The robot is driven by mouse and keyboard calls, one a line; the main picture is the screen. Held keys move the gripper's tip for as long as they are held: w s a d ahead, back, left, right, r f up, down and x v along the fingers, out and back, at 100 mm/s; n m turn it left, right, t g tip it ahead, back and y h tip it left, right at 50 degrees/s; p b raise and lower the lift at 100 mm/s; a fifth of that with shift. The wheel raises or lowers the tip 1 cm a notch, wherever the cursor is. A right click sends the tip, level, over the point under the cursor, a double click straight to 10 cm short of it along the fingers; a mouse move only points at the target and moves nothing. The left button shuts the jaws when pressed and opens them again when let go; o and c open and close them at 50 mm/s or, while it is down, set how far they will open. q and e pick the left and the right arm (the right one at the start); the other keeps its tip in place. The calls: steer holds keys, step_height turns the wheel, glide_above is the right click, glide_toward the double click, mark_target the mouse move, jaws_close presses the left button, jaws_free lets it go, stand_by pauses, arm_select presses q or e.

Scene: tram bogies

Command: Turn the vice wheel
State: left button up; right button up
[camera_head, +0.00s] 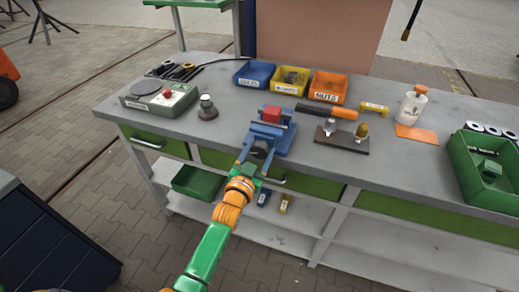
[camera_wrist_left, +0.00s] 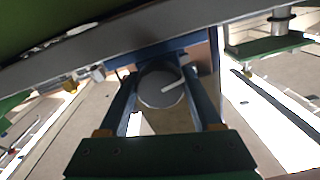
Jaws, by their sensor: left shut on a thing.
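The blue vice (camera_head: 272,137) stands at the front edge of the workbench with a red block (camera_head: 271,114) at its jaws. Its round grey wheel (camera_wrist_left: 160,86), with a pale bar mark on its face, shows in the left wrist view. My left gripper (camera_head: 254,158) reaches up from the front of the bench to the wheel. Its two blue fingers lie on either side of the wheel and are shut on it, as the left wrist view (camera_wrist_left: 164,98) shows. My right gripper is in neither view.
Blue, yellow and orange bins (camera_head: 328,87) stand behind the vice. A grey-green box with a red button (camera_head: 160,99) is at left, a green tray (camera_head: 486,170) at right. An orange-handled tool (camera_head: 327,110) and a dark plate with knobs (camera_head: 341,139) lie right of the vice.

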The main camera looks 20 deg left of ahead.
mark_target(258, 154)
arm_select(q)
steer(key=shift+m, duration=0.7)
steer(key=o, duration=1.1)
steer(key=shift+w, duration=0.1)
steer(key=shift+s+a, duration=0.1)
steer(key=shift+s, duration=3.45)
